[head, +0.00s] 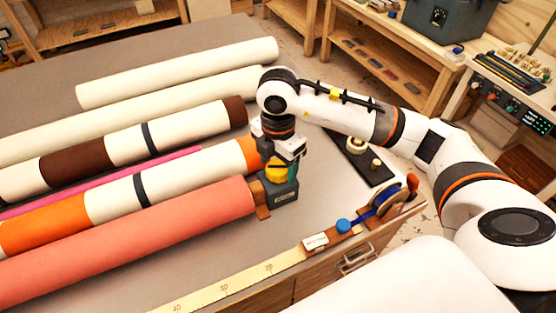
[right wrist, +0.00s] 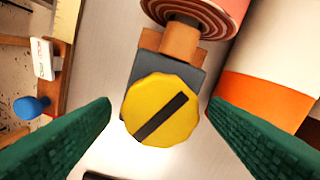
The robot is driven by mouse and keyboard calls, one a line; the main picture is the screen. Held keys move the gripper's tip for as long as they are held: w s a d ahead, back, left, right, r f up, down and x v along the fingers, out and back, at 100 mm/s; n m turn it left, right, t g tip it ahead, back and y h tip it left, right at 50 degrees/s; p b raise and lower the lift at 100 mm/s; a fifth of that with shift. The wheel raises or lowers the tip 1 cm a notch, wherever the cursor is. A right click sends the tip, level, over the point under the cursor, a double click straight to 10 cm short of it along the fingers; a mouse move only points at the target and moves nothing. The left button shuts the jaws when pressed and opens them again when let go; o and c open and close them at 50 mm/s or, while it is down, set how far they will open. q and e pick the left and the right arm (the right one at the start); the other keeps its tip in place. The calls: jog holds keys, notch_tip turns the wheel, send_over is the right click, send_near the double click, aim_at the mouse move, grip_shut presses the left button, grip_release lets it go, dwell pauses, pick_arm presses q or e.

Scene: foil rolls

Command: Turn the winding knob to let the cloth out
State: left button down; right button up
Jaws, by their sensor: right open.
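The winding knob (right wrist: 163,110) is a yellow disc with a scalloped edge and a black diagonal bar, on top of a dark grey housing (head: 283,193). In the head view the yellow knob (head: 277,172) shows under my right gripper (head: 280,160). In the right wrist view the two green fingers of my right gripper (right wrist: 160,115) stand open on either side of the knob, with gaps to it. The coral cloth roll (head: 130,240) ends at an orange-brown bracket (right wrist: 180,42) beside the housing. My left gripper is not in view.
Several other rolls, including a cream roll (head: 180,72) and an orange and white roll (head: 110,208), lie on the grey table (head: 230,250). A yellow measuring strip (head: 230,287), blue knob (head: 343,226) and blue tape reel (head: 388,203) line the front edge. A black plate (head: 365,165) lies right of the gripper.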

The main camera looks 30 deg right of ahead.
jog(key=shift+f, duration=0.25)
jog(key=c, duration=1)
